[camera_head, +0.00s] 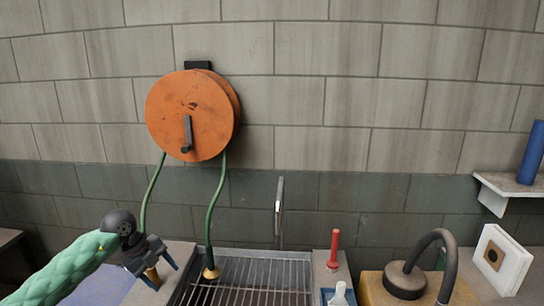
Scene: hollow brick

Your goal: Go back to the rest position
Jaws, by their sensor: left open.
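My left gripper (161,274) is at the lower left, at the end of my green-sleeved arm. Its dark fingers are apart and point down and to the right. An orange hose reel (185,115) with a dark crank hangs on the wall above. One green hose (152,195) runs down from it behind the gripper, and another length (215,205) ends in a brass fitting by the sink. My right gripper is not in view.
A sink with a metal rack (250,280) lies right of the gripper, with an upright metal tap (279,208). A red-handled tool (334,248), a dark curved pipe (432,240) on a yellowish block and a white box (503,259) stand at right. A shelf (500,188) holds a blue cylinder (532,155).

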